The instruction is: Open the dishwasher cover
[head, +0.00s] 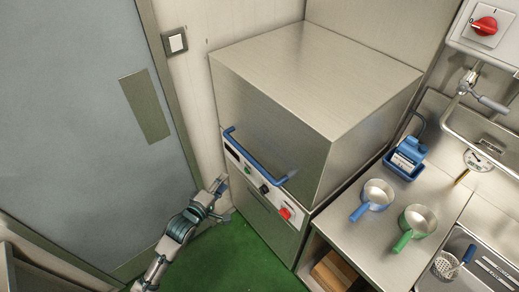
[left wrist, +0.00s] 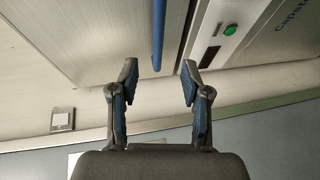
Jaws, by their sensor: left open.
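The dishwasher cover (head: 270,130) is a large steel box hood, sitting down on its base with the control panel (head: 262,188) just below its front. A blue bar handle (head: 262,166) runs across the front of the cover. My left gripper (head: 223,186) is by the left front of the dishwasher, below the handle's left end. In the left wrist view the left gripper (left wrist: 159,70) is open and empty. My right gripper is out of view.
A grey door (head: 80,110) and a wall switch (head: 174,41) are at the left. At the right, a steel counter (head: 343,222) holds a blue pan (head: 375,197), a green pan (head: 416,221) and a blue container (head: 405,158). The green floor (head: 225,262) in front is clear.

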